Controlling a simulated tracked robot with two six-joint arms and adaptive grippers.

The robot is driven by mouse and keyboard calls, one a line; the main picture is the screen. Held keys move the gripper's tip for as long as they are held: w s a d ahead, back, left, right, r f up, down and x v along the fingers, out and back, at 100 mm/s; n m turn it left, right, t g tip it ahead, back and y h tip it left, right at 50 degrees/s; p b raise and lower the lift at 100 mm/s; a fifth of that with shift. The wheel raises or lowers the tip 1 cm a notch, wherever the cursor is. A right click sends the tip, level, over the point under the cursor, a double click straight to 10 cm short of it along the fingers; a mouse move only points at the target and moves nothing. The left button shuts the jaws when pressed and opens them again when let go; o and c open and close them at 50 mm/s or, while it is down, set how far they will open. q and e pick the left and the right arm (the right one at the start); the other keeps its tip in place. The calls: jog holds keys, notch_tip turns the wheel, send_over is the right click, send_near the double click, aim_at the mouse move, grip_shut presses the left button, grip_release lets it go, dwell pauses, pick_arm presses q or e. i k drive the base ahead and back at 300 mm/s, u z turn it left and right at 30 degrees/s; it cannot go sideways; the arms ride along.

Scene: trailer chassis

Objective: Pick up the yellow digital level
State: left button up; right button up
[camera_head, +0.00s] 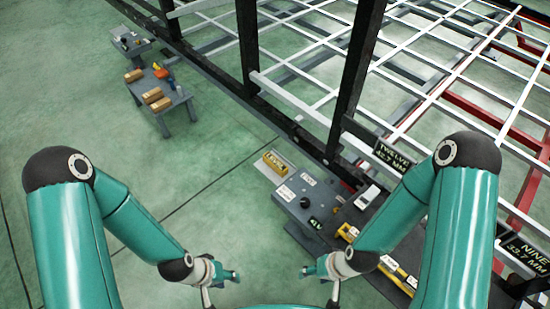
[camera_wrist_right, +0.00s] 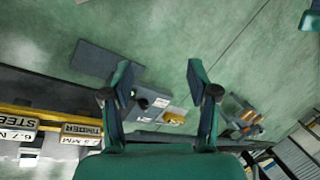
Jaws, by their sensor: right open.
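A long yellow bar, which looks like the yellow digital level (camera_head: 347,232), lies on the dark bench at lower right in the head view. My right arm hides part of it. In the right wrist view a yellow strip (camera_wrist_right: 52,116) runs at the left, beside signs reading STEEL and TIMBER. My right gripper (camera_head: 322,280) is left of the bench in the head view, apart from the bar. Its two fingers (camera_wrist_right: 159,72) are spread and empty in the right wrist view. My left gripper (camera_head: 216,284) is over the floor at lower left; its finger opening is unclear.
A grey table (camera_head: 298,207) with a black knob joins the bench, and a yellow box (camera_head: 277,163) is at its far end. A white-and-red chassis frame with dark posts (camera_head: 355,75) rises behind. Small tables (camera_head: 178,101) stand at far left. Green floor is clear between.

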aim_at(274, 164)
jog(key=z, duration=0.05)
jog(key=k, duration=0.5)
jog(key=u, duration=0.55)
jog(key=i, duration=1.45)
jog(key=u, duration=0.1)
